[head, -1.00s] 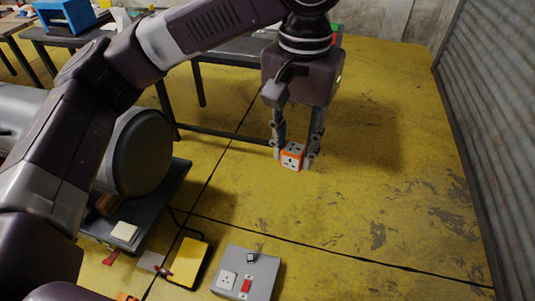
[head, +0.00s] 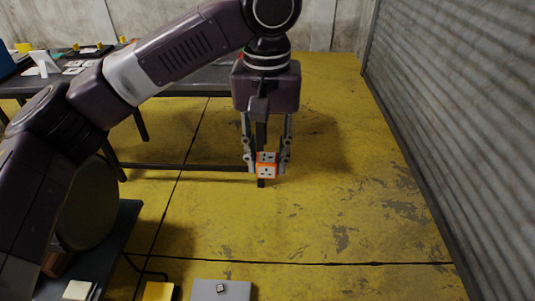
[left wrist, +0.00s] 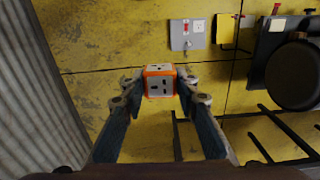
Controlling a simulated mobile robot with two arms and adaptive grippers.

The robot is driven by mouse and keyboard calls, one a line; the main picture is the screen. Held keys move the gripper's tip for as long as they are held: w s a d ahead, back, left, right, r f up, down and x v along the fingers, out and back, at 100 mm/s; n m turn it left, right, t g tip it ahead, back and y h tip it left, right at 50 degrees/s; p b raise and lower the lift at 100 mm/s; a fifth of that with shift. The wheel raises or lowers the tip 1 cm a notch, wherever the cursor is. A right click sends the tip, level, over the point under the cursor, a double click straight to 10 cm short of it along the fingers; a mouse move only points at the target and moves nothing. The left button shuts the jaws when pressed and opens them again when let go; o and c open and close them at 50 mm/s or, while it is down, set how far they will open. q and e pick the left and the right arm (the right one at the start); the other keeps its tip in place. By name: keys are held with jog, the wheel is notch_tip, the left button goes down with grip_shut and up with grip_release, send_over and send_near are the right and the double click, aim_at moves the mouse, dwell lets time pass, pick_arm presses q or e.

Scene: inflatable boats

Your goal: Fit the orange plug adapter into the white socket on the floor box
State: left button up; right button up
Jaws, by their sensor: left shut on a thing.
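My left gripper (head: 267,168) is shut on the orange plug adapter (head: 266,171), a small orange cube with white slotted faces. It holds the adapter in the air, above the yellow floor. The left wrist view also shows the adapter (left wrist: 160,86) between the fingers. The grey floor box (head: 236,293) is cut off at the bottom of the head view, below the adapter. In the left wrist view the floor box (left wrist: 178,41) lies whole at the top, apart from the adapter, with the white socket (left wrist: 198,26) beside a red switch. My right gripper is not in view.
A yellow plate (head: 159,291) lies left of the floor box. A dark table (head: 190,80) with small items stands behind the gripper. A corrugated grey wall (head: 430,120) is at the right. The floor between is clear.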

pick_arm(q)
jog(key=s+a+f+m, duration=0.3)
jog(key=f+m, duration=0.6)
jog(key=m, duration=0.7)
jog(key=shift+a+f, duration=0.25)
jog(key=shift+a, duration=0.65)
jog(key=s+a+f+n, duration=0.2)
jog(key=s+a+n, duration=0.1)
jog(key=a+n, duration=0.4)
jog(key=s+a+f+n, duration=0.3)
jog(key=s+a+n, duration=0.1)
jog(key=a+n, duration=0.3)
jog(key=n, duration=0.2)
jog(key=shift+n, duration=0.4)
